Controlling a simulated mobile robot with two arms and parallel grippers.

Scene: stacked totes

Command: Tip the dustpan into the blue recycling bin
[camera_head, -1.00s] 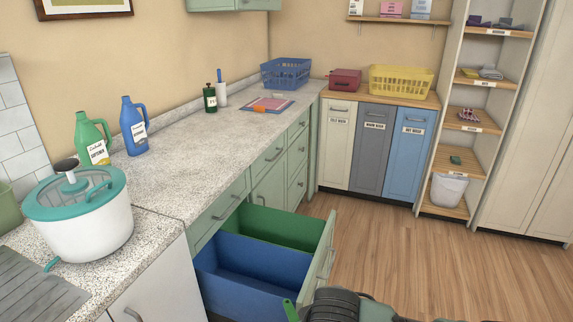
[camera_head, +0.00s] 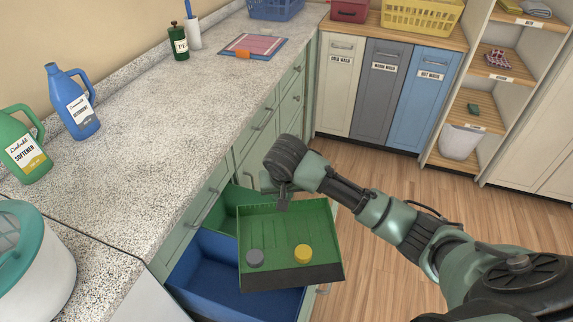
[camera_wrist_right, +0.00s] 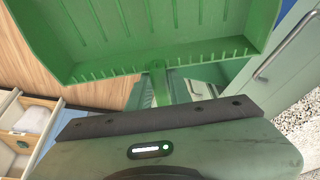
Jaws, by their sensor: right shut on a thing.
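The green dustpan (camera_head: 270,226) is over the pulled-out drawer, its dark front lip toward the bottom of the head view. A grey disc (camera_head: 255,258) and a yellow disc (camera_head: 303,253) lie in it near that lip. My right gripper (camera_head: 283,197) is shut on the dustpan's handle at the back; the green pan (camera_wrist_right: 160,35) and its handle (camera_wrist_right: 159,85) also show in the right wrist view. The blue recycling bin (camera_head: 205,262) is in the drawer, below and left of the pan, which hides part of it. My left gripper is out of view.
A green bin (camera_head: 229,203) sits behind the blue one in the drawer, partly covered by the dustpan. The counter (camera_head: 150,140) runs along the left, with a blue detergent bottle (camera_head: 74,103) and a green softener bottle (camera_head: 25,146). Wooden floor (camera_head: 375,270) is open to the right.

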